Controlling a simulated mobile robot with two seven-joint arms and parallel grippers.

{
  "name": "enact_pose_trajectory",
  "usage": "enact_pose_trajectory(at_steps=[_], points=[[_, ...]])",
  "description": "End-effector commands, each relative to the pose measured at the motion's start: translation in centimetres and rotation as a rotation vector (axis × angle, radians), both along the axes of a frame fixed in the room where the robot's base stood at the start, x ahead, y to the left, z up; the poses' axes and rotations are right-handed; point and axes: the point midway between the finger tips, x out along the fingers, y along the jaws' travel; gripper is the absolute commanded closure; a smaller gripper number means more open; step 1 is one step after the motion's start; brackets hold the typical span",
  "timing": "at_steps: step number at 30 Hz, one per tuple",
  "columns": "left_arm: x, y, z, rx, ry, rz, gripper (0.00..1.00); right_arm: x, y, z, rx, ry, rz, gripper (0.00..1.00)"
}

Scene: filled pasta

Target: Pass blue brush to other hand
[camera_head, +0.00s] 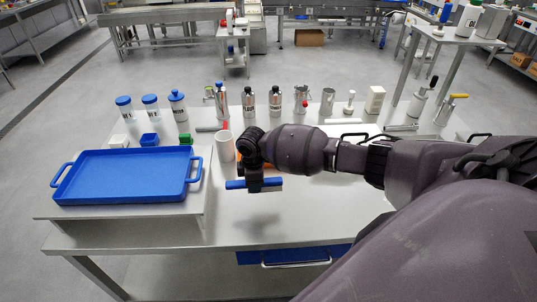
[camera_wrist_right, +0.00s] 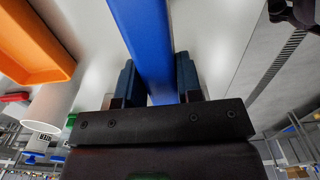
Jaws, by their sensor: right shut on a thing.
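My right gripper (camera_head: 255,184) is shut on the blue brush and holds it above the front middle of the light table. In the head view the brush (camera_head: 236,184) shows as a blue bar lying crosswise, sticking out on both sides of the dark fingers. In the right wrist view the blue handle (camera_wrist_right: 146,45) runs between the two fingers (camera_wrist_right: 160,85) and out of the top of the picture. No bristles can be made out. My left gripper is not seen in the head view.
A blue tray (camera_head: 125,178) lies at the left on a raised board. A white cup (camera_head: 225,148) and an orange container (camera_wrist_right: 35,42) stand just behind the gripper. Several bottles and tools line the table's back edge. The front middle of the table is clear.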

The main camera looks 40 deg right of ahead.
Motion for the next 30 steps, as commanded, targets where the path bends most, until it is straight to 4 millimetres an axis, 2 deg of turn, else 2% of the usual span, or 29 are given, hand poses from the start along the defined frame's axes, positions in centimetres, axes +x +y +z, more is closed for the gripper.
enact_pose_trajectory(at_steps=[8, 13, 20, 30], points=[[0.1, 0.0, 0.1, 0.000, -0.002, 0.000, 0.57, 0.0, 0.0, 0.0, -0.001, -0.001, -0.001, 0.89], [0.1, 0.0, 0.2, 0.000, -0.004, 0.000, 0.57, -0.1, -0.1, 0.0, -0.001, -0.001, -0.065, 0.89], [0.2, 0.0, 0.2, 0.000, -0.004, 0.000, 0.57, -1.0, 0.3, 0.5, 0.001, 0.000, -0.322, 0.89], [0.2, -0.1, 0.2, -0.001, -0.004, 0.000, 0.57, -2.9, 3.9, 3.8, 0.001, -0.002, -0.698, 0.89]])
